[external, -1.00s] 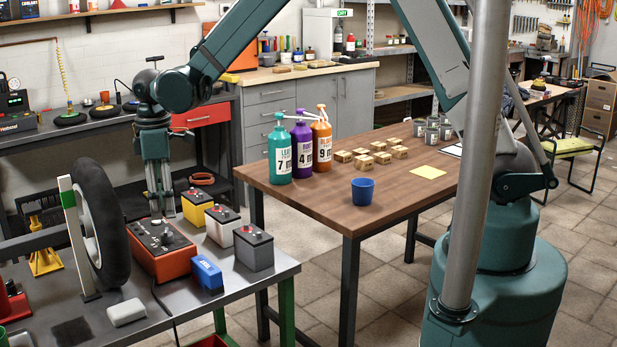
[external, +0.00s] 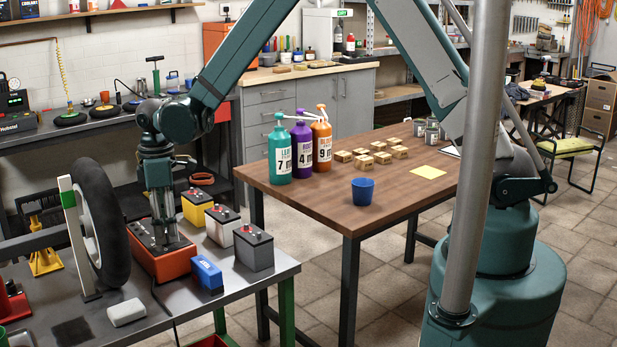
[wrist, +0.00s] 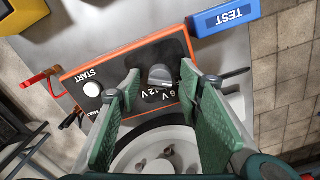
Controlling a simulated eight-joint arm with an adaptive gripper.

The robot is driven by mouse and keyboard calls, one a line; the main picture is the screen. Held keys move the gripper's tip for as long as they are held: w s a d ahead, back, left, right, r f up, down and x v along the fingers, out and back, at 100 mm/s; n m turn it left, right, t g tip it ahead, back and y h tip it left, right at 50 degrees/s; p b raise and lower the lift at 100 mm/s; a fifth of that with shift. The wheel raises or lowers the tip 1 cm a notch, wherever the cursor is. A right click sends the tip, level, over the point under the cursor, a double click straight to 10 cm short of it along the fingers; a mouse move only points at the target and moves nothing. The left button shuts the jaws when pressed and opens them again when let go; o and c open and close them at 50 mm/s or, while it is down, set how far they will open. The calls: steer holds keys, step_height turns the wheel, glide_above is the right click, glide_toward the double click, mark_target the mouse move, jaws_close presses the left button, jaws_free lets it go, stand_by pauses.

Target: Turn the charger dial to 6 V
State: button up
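The charger is an orange-red box with a dark top panel (wrist: 95,68), on the metal bench at the left of the external view (external: 144,253). The dial's setting cannot be read clearly. My gripper (wrist: 159,80) points down over the charger, its green fingers apart on either side of the dial. A gap seems to show between fingers and dial. In the external view my gripper (external: 166,240) hides the dial.
A blue TEST box (external: 206,273) sits close beside the charger. Yellow (external: 196,207), white (external: 222,226) and grey (external: 253,247) batteries stand behind and right. A tyre (external: 98,215) stands upright just left. A white START button (wrist: 92,89) is on the panel.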

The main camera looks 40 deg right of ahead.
steer(key=shift+f, duration=0.35)
steer(key=c, duration=0.9)
steer(key=shift+m, duration=0.5)
steer(key=m+b, duration=0.2)
steer(key=m, duration=0.3)
steer(key=m+b, duration=0.1)
steer(key=m, duration=0.5)
